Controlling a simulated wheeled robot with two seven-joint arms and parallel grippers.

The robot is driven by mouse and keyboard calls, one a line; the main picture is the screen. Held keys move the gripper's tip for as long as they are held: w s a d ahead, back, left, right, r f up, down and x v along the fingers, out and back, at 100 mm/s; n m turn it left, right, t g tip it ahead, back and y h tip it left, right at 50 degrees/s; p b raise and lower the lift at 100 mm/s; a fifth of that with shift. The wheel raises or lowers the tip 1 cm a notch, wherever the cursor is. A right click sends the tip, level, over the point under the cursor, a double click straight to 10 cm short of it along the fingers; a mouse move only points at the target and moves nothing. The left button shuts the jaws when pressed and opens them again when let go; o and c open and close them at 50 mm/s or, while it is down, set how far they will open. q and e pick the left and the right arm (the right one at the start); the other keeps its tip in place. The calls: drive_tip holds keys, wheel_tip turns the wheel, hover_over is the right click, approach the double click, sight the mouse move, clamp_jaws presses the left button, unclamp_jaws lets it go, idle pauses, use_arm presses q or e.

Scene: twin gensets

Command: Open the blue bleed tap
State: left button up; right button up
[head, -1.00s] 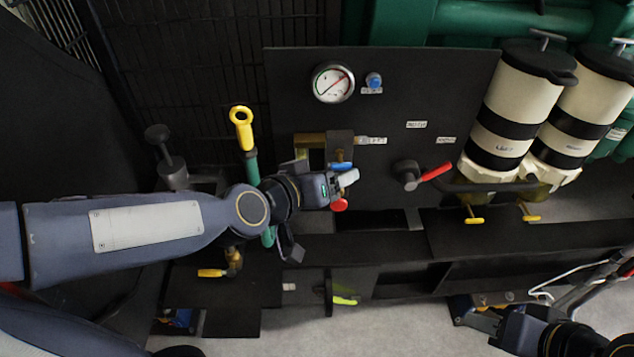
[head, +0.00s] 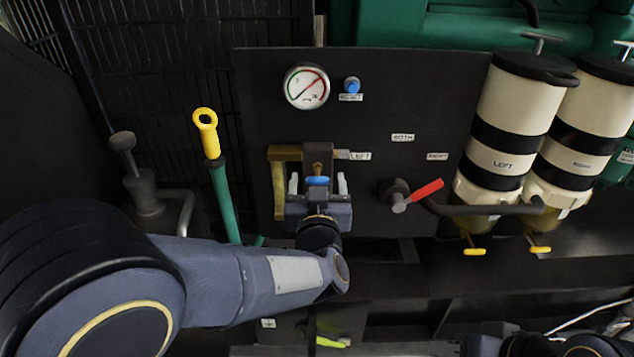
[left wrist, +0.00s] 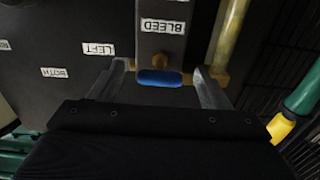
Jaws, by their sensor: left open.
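The blue bleed tap (head: 318,181) is a small blue handle on a brass fitting on the black panel (head: 365,115). It also shows in the left wrist view (left wrist: 160,78), just below the BLEED label (left wrist: 163,26). My left gripper (head: 317,184) is open, with one pale finger on each side of the blue handle. In the left wrist view the fingers (left wrist: 163,84) stand apart from the handle, with a gap on both sides. My right gripper shows only in part at the bottom right edge of the head view, and its fingers cannot be made out.
A red lever (head: 427,190) is right of the tap. A gauge (head: 306,86) and a blue button (head: 352,85) are above. A brass pipe (head: 279,190) runs close to the left finger. A yellow-topped green handle (head: 205,130) stands left. Two cream filters (head: 513,110) are right.

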use_arm(q)
drive_tip(key=shift+w, duration=0.55)
drive_tip(key=shift+c, duration=0.2)
